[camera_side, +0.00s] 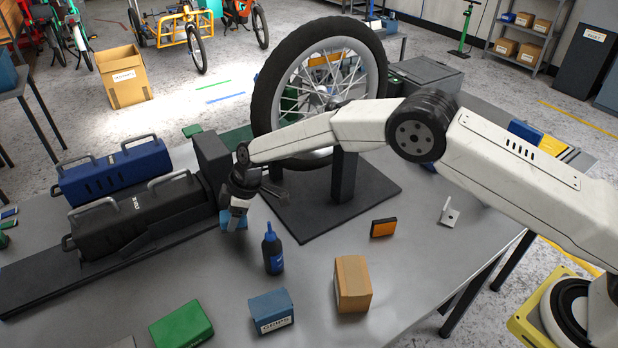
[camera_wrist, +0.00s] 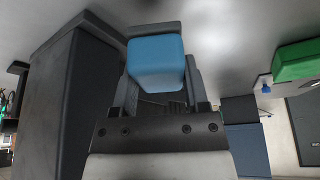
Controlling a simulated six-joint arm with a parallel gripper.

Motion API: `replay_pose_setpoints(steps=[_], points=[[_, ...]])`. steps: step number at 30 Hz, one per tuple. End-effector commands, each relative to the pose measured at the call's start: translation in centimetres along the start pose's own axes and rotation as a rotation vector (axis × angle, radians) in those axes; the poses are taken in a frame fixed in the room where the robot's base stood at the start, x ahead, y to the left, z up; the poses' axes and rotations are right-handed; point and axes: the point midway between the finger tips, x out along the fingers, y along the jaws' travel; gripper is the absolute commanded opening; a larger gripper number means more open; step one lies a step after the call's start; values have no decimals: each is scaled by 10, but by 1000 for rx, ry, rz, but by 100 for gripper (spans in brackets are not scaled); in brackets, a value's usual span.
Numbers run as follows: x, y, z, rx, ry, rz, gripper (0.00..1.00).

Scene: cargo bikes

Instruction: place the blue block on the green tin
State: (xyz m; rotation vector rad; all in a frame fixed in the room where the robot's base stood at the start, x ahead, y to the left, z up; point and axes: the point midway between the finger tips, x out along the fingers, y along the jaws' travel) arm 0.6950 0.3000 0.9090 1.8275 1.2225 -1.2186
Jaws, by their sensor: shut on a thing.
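My gripper (camera_side: 238,200) points down over the grey table, left of the wheel stand, with its jaws shut on the blue block (camera_side: 233,222). In the wrist view the light blue block (camera_wrist: 157,62) sits between the fingers of my gripper (camera_wrist: 158,80). The fingers partly hide the block in the side view. A green box-shaped tin (camera_side: 181,326) lies at the front left of the table, apart from the block. A green thing (camera_wrist: 297,60) also shows at the right of the wrist view; I cannot tell whether it is the same one.
A black bottle with a blue cap (camera_side: 272,250) stands close to the gripper's right. A blue-grey box (camera_side: 271,311), a cardboard box (camera_side: 353,284) and an orange reflector (camera_side: 383,228) lie nearby. Battery packs (camera_side: 130,217) stand left; the bicycle wheel (camera_side: 265,85) on its stand rises behind.

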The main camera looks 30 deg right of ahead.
Motion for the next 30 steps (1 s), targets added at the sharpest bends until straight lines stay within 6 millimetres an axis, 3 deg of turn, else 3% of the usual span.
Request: replay_pose_setpoints(steps=[6, 12, 30], points=[[-33, 0, -14, 0, 1, 1, 0], [-53, 0, -22, 0, -1, 1, 0], [-60, 0, -25, 1, -2, 0, 0]])
